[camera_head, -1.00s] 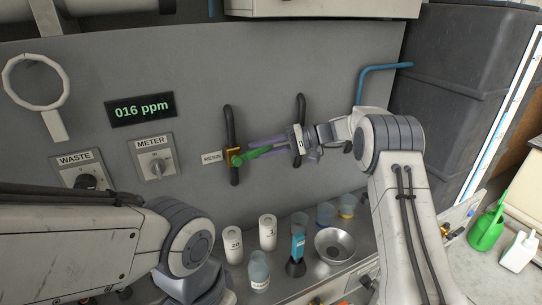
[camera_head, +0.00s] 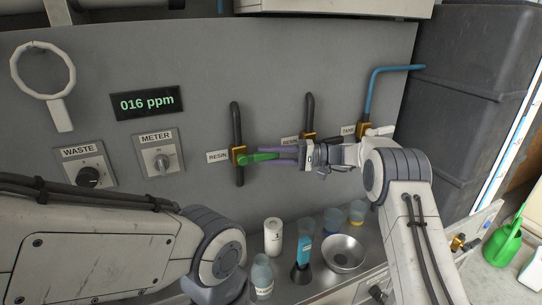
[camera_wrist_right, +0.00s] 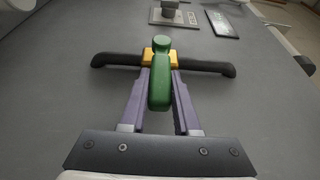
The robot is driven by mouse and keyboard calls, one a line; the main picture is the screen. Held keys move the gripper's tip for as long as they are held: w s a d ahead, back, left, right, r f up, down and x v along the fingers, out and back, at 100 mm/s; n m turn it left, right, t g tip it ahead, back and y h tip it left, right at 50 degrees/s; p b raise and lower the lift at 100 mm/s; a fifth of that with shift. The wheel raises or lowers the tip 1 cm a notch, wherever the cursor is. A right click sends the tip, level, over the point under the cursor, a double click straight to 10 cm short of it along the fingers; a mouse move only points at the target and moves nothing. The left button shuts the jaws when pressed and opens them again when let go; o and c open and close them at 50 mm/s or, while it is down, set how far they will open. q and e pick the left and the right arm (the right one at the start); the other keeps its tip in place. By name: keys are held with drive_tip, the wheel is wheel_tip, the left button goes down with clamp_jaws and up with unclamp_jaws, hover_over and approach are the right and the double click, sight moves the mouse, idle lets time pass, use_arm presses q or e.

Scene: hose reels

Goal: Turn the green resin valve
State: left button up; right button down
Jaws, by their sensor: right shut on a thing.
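The green resin valve handle (camera_head: 262,157) sits on a brass body (camera_head: 239,156) on a dark vertical pipe, beside a RESIN label (camera_head: 218,157). The handle points right, nearly level, toward my right gripper. My right gripper (camera_head: 275,155) has its purple fingers on either side of the handle and is shut on it. In the right wrist view the green handle (camera_wrist_right: 160,85) lies between the two fingers (camera_wrist_right: 158,95), in front of the yellow-brass body (camera_wrist_right: 150,57). My left arm enters from the left, but its gripper is not visible.
A display (camera_head: 147,103) reads 016 ppm. METER (camera_head: 161,160) and WASTE (camera_head: 86,175) knobs are on the panel at left. Another RESIN valve (camera_head: 308,138) and a TANK valve (camera_head: 363,129) are to the right. Bottles, cups and a metal bowl (camera_head: 342,253) stand on the shelf below.

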drive_tip(key=c, duration=0.6)
unclamp_jaws()
drive_tip(key=shift+c, duration=0.2)
drive_tip(key=shift+d, duration=0.1)
drive_tip(key=d+b, duration=0.2)
drive_tip(key=d, duration=0.8)
drive_tip(key=shift+d, duration=0.15)
drive_tip(key=shift+w+f, duration=0.1)
